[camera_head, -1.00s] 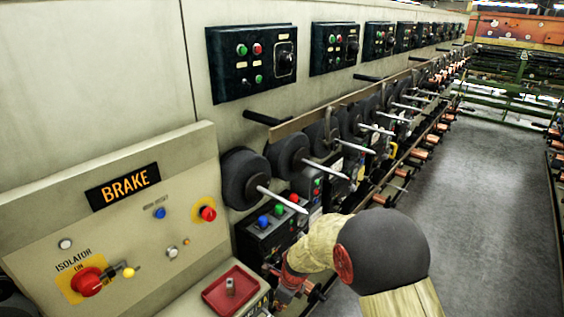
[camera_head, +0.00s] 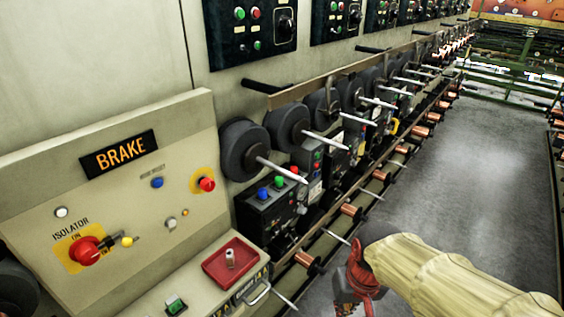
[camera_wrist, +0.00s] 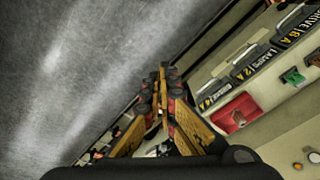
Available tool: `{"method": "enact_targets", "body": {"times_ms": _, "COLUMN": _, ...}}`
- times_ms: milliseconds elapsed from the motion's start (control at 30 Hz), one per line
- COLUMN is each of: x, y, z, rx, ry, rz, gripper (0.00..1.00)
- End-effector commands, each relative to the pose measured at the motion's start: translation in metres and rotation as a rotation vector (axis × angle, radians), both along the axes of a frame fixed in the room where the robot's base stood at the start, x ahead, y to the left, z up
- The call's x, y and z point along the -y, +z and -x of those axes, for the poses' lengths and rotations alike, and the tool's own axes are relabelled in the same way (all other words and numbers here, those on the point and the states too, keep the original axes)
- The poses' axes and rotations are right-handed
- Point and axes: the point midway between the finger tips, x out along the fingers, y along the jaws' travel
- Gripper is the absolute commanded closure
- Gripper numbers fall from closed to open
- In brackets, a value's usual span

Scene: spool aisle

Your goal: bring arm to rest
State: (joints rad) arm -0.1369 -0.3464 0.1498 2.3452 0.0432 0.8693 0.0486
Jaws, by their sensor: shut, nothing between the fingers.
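My arm shows at the lower right of the head view as a pale tan link with a red and dark wrist. My gripper (camera_wrist: 161,75) is in the middle of the wrist view, its two orange-and-black fingers brought together at the tips with nothing between them. In the head view its fingertips are not clearly seen, below the wrist near the bottom edge. It hangs over the aisle floor, apart from the machine.
A BRAKE panel (camera_head: 118,154) with a red isolator knob (camera_head: 86,250) stands at left. A red tray (camera_head: 231,262) holds a small metallic piece (camera_head: 230,257). Rows of dark spools (camera_head: 244,150) with protruding rods line the machine. The grey aisle floor (camera_head: 470,170) is open at right.

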Motion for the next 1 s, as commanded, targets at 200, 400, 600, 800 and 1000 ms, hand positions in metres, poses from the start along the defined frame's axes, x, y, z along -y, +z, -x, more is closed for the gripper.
{"method": "enact_targets", "body": {"times_ms": 200, "x": 0.031, "y": 0.034, "z": 0.037, "rx": 0.167, "ry": 0.008, "rz": 0.026, "gripper": 1.0}}
{"method": "enact_targets", "body": {"times_ms": 400, "x": 0.045, "y": 0.063, "z": 0.051, "rx": 0.314, "ry": -0.04, "rz": 0.029, "gripper": 1.0}}
{"method": "enact_targets", "body": {"times_ms": 600, "x": 0.052, "y": 0.076, "z": 0.054, "rx": 0.374, "ry": -0.068, "rz": 0.03, "gripper": 1.0}}
{"method": "enact_targets", "body": {"times_ms": 800, "x": 0.052, "y": 0.075, "z": 0.054, "rx": 0.374, "ry": -0.069, "rz": 0.03, "gripper": 1.0}}
{"method": "enact_targets", "body": {"times_ms": 1000, "x": 0.052, "y": 0.075, "z": 0.054, "rx": 0.374, "ry": -0.069, "rz": 0.03, "gripper": 1.0}}
